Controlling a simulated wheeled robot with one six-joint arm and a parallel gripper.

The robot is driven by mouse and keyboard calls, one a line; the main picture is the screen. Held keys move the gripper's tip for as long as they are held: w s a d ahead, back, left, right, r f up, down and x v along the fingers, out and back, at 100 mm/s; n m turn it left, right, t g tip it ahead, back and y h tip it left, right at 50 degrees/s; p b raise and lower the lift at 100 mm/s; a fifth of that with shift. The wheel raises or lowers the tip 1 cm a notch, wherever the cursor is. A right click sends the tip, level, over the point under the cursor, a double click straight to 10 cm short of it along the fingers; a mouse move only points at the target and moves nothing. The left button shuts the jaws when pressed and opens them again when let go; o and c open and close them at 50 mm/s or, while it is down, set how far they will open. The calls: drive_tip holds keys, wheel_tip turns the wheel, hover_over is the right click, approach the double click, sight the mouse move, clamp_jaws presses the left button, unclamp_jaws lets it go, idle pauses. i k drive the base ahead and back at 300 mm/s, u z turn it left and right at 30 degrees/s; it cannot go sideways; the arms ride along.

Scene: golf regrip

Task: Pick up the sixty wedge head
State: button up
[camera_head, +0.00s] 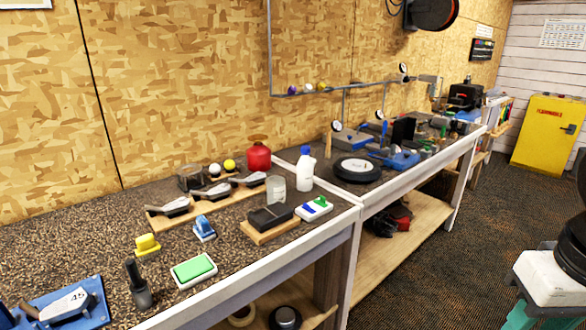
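Several grey club heads are in view. Three of them, a front-left head (176,207), a middle head (213,191) and a back-right head (249,180), lie in a row on a wooden rack (157,221) on the speckled workbench. Another head (68,304), with a marking that looks like 45, sits on a blue fixture (98,310) at the lower left. I cannot read a sixty on any head, so I cannot tell which is the sixty wedge. My gripper is not in view.
Near the rack stand a blue clamp (204,229), a yellow block (147,243), a green-topped pad (194,270), a dark upright tool (137,283), a clear glass (275,190), a white bottle (305,169) and a red can (258,157). A second bench (366,187) adjoins on the right.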

sight(258, 177)
drive_tip(key=z, duration=0.1)
drive_tip(key=i, duration=0.85)
drive_tip(key=u, duration=0.7)
drive_tip(key=i, duration=0.6)
drive_tip(key=u, duration=0.5)
